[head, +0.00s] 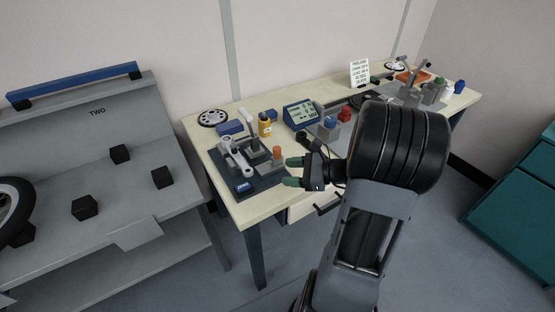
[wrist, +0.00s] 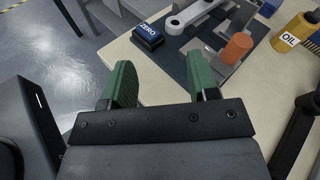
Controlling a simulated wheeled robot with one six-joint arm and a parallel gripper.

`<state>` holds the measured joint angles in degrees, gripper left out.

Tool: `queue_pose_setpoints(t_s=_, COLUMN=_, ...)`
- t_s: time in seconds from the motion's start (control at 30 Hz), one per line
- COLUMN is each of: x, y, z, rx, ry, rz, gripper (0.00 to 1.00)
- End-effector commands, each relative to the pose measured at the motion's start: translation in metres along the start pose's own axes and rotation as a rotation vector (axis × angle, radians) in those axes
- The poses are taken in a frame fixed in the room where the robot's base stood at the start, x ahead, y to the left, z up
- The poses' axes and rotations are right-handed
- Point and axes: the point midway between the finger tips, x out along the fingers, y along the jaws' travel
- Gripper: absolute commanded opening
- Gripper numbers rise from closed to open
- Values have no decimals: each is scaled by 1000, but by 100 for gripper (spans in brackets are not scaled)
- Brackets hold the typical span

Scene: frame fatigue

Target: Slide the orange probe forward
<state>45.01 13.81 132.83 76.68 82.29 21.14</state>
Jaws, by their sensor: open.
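The orange probe (head: 277,152) stands upright on a grey block on the dark mat at the left front of the workbench. In the wrist view the orange probe (wrist: 238,47) is up and right of the right fingertip, apart from it. My gripper (head: 292,171) is open and empty, its two green fingers reaching left at the bench's front edge. In the wrist view my gripper (wrist: 162,85) has its fingers well apart, with bench top and floor between them. A grey metal arm (head: 234,148) and a blue ZERO block (head: 243,186) are on the same mat.
A yellow oil bottle (head: 265,124), a blue display box (head: 300,115) and a red-topped part (head: 345,113) stand behind. The drawer handle (head: 330,205) juts out below the bench top.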

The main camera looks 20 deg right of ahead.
Motion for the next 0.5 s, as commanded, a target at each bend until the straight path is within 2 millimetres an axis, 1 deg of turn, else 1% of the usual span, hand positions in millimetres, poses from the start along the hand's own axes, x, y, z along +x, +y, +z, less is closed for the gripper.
queue_pose_setpoints(t_s=0.03, x=-11, y=-12, z=-19, rx=76, ry=-47, rz=-92, gripper=55)
queue_pose_setpoints(t_s=0.1, x=-26, y=-28, z=-32, rx=151, ry=-107, rz=-199, gripper=55)
queue_pose_setpoints(t_s=0.2, x=-42, y=-42, z=-45, rx=217, ry=-165, rz=-303, gripper=55)
queue_pose_setpoints(t_s=0.23, x=-44, y=-45, z=-47, rx=229, ry=-177, rz=-323, gripper=55)
queue_pose_setpoints(t_s=0.3, x=-45, y=-51, z=-50, rx=248, ry=-195, rz=-353, gripper=55)
queue_pose_setpoints(t_s=0.37, x=-41, y=-55, z=-50, rx=254, ry=-202, rz=-364, gripper=55)
queue_pose_setpoints(t_s=0.5, x=-19, y=-65, z=-45, rx=254, ry=-203, rz=-364, gripper=55)
